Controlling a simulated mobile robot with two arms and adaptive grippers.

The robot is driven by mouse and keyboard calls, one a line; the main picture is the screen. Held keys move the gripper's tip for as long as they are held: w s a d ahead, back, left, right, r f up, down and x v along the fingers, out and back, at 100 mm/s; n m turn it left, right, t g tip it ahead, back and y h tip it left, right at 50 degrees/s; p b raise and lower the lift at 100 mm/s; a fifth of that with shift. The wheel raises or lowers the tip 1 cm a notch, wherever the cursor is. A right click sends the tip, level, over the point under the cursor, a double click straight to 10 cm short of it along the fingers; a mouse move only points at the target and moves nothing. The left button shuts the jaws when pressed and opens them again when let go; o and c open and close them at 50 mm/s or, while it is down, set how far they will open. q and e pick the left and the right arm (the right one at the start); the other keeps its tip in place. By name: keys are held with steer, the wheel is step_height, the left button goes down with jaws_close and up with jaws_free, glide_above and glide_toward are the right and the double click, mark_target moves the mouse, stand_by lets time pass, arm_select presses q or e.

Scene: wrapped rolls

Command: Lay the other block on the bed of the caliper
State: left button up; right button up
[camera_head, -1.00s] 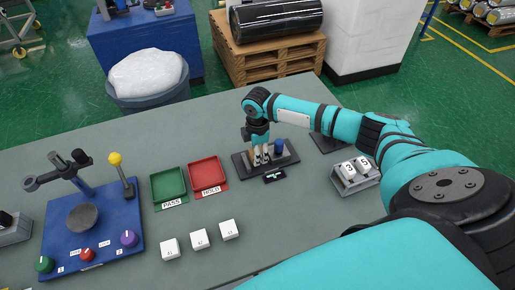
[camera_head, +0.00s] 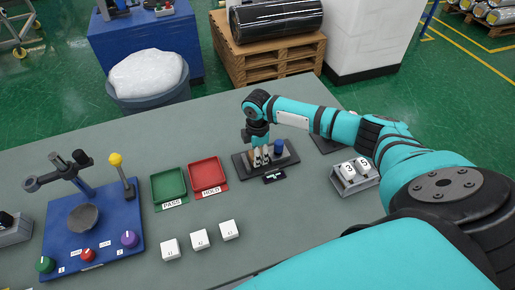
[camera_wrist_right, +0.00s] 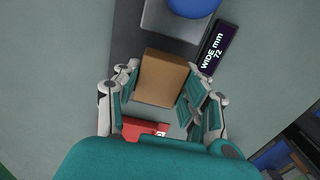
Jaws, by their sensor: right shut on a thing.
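The caliper (camera_head: 240,163) is a dark base on the table with a blue knob (camera_head: 279,147) and a small dark display (camera_head: 274,177). In the right wrist view, the display (camera_wrist_right: 218,48) reads "WIDE mm 72". My right gripper (camera_head: 262,161) points down at the caliper's bed. It is shut on a brown block (camera_wrist_right: 163,78), which sits between its fingers in the wrist view, beside a grey metal part of the caliper (camera_wrist_right: 170,22). I cannot tell whether the block touches the bed. My left gripper is not in view.
A green PASS tray (camera_head: 169,186) and a red HOLD tray (camera_head: 207,174) lie left of the caliper. Several white cubes (camera_head: 199,239) stand in front. A grey holder (camera_head: 359,184) with digits 3 and 5 stands right. A blue fixture (camera_head: 110,240) is far left.

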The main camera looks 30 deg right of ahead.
steer(key=shift+f+b, duration=0.65)
steer(key=shift+f, duration=0.55)
steer(key=o, duration=1.2)
steer(key=shift+r, duration=0.25)
step_height(320, 180, up, 12)
steer(key=shift+f, duration=0.2)
